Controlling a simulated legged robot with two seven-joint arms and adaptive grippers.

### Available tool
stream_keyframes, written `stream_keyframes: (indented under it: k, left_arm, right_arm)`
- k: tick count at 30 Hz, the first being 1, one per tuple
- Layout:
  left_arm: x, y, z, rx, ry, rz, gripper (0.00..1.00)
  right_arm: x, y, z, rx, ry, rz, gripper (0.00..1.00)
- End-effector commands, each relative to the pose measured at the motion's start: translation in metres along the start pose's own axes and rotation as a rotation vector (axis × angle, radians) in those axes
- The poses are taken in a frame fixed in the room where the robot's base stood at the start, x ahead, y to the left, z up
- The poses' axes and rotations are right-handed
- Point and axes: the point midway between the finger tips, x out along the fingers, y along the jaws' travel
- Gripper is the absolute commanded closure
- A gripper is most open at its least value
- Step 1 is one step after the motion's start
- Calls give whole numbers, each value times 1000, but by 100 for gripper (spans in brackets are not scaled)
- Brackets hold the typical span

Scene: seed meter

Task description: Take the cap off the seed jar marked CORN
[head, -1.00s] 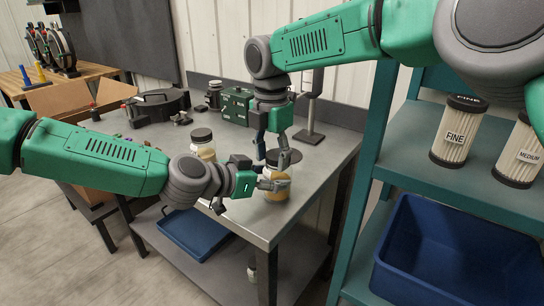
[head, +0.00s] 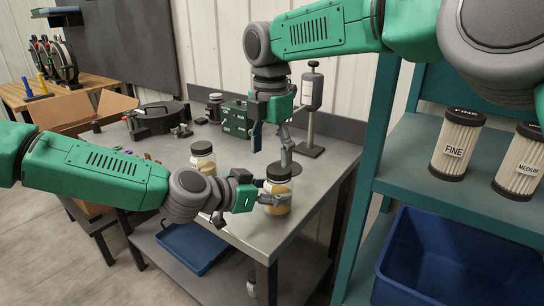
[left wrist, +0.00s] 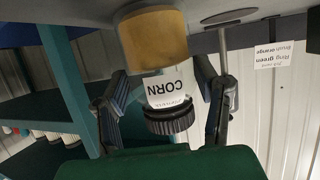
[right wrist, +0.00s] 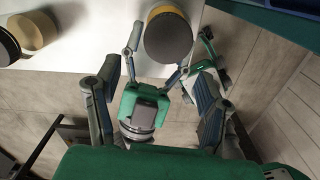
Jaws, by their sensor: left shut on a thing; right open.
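The CORN jar (head: 277,196) stands upright near the table's front right corner, with tan contents and a dark cap (head: 279,173) on top. In the left wrist view the jar (left wrist: 168,85) appears upside down, with its CORN label readable and the ribbed cap (left wrist: 170,119) on it. My left gripper (head: 272,197) is shut on the jar's body from the left. My right gripper (head: 272,138) is open and empty above the jar, pointing down. In the right wrist view the cap (right wrist: 168,38) shows from above, beyond the open fingers and apart from them.
A second dark-capped jar (head: 203,157) stands left of the CORN jar on the grey table (head: 240,231). A stand (head: 310,112) and a green box (head: 236,118) are behind. A teal shelf with filters (head: 457,146) and a blue bin (head: 455,262) is at right.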

Motion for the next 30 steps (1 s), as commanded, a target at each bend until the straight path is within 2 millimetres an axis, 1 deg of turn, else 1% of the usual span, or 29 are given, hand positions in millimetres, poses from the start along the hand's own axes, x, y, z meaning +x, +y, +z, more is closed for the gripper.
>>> stream_keyframes:
  k: [2,5,8,24,27,30]
  left_arm:
    - [0,0,-1,1,2,-1,100]
    - [0,0,-1,1,1,-1,100]
    - [0,0,-1,1,1,-1,100]
    - [0,0,-2,1,2,-1,100]
    - [0,0,-2,1,2,-1,100]
    - [0,0,-2,1,2,-1,100]
  right_arm:
    - [0,0,1,54,0,0,36]
    - [-3,0,3,193,2,0,36]
    - [-6,-1,5,399,3,-2,36]
    - [-25,-2,18,1668,8,-13,36]
    - [-28,-2,20,1868,7,-16,36]
    - [-31,-3,21,2027,7,-18,36]
